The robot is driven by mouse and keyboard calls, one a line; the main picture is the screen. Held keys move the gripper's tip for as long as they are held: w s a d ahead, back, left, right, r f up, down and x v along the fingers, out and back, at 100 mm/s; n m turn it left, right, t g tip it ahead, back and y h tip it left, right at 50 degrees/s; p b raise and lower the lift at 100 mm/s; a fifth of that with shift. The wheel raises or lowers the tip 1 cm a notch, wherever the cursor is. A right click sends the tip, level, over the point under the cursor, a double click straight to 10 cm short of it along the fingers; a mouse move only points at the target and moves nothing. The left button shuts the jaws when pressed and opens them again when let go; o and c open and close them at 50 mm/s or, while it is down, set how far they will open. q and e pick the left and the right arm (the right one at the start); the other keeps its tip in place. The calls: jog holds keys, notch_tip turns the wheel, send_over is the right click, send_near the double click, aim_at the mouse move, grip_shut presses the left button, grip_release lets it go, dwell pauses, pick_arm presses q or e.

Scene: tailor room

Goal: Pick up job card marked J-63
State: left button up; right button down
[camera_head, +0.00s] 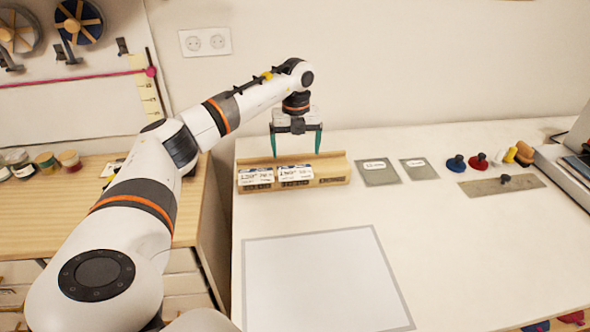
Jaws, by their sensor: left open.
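A wooden card holder (334,168) stands at the back left of the white table. Two white job cards, a left one (256,175) and a right one (296,172), lean in it side by side. Their print is too small to read, so I cannot tell which is J-63. My left gripper (297,155) is open and empty, pointing down over the holder. Its green fingertips are at about the holder's back edge, one above each card's area. I cannot tell whether they touch anything. My right gripper is not in view.
Two grey labelled plates (378,172) and (419,169) lie right of the holder. Several coloured knobs (478,161) and a flat metal plate with a knob (490,187) lie farther right. A grey-bordered white mat (318,285) lies clear in front. A wooden bench (40,218) stands left.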

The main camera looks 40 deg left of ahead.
aim_at(295, 172)
pick_arm(q)
jog(key=shift+f, duration=0.65)
jog(key=f, duration=0.1)
jog(key=f+p, duration=0.1)
jog(key=f, duration=0.2)
jog(key=shift+w+a+f+p, duration=0.1)
jog(key=shift+a+f+p, duration=0.15)
jog(key=shift+p, duration=0.15)
jog(key=shift+f, duration=0.35)
jog(key=c, duration=0.6)
